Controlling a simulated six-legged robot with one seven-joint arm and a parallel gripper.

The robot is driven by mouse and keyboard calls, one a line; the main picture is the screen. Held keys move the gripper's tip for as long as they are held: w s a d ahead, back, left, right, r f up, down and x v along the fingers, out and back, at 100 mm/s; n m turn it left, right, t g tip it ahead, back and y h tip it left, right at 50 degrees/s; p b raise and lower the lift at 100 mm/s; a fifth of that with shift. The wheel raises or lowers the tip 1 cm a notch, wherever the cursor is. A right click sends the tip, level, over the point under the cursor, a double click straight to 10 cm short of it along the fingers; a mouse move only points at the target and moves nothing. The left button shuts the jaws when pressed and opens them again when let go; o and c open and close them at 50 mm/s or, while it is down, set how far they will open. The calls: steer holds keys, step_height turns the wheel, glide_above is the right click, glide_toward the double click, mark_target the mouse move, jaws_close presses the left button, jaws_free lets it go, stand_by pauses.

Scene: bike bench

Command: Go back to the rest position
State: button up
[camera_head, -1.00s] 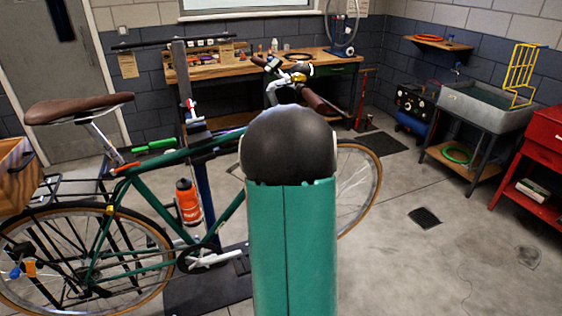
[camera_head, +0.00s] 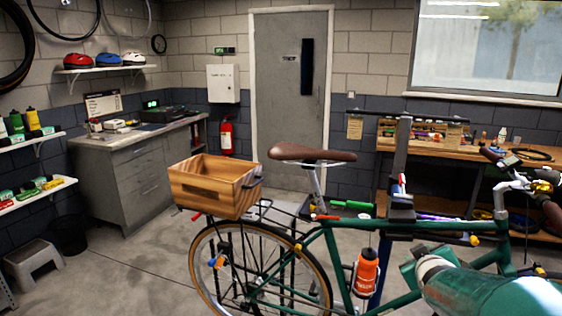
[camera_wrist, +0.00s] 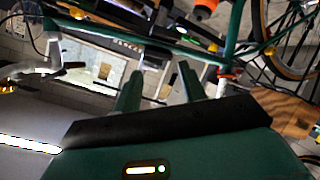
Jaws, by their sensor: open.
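My gripper (camera_wrist: 160,82) shows in the wrist view with its two green fingers apart and nothing between them. The wrist picture is turned nearly upside down. The green bicycle (camera_head: 345,262) hangs in a stand in the head view, and its frame (camera_wrist: 115,30) crosses the top of the wrist view beyond the fingers. I cannot tell how far the fingers are from the frame. In the head view a green part of my arm covers the bottom right corner, in front of the bike; my gripper is not visible there.
A wooden crate (camera_head: 215,187) sits on the bike's rear rack. An orange bottle (camera_head: 366,273) is on the frame. A grey cabinet (camera_head: 135,175), a step stool (camera_head: 35,262) and shelves stand left, a workbench (camera_head: 455,158) at back right. Floor at left centre is clear.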

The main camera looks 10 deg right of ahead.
steer(key=s+a+g+y, duration=0.2)
steer(key=s+a, duration=0.3)
steer(key=a, duration=0.4)
steer(key=s+a+m+g+y, duration=0.1)
steer(key=s+a+g+y, duration=0.1)
steer(key=s+a, duration=0.4)
steer(key=s+a+g+y, duration=0.2)
steer(key=s+a, duration=0.4)
steer(key=a, duration=0.7)
steer(key=shift+a+m, duration=0.3)
steer(key=shift+a, duration=0.05)
steer(key=shift+s, duration=0.1)
steer(key=shift+c, duration=0.6)
steer(key=shift+d, duration=0.25)
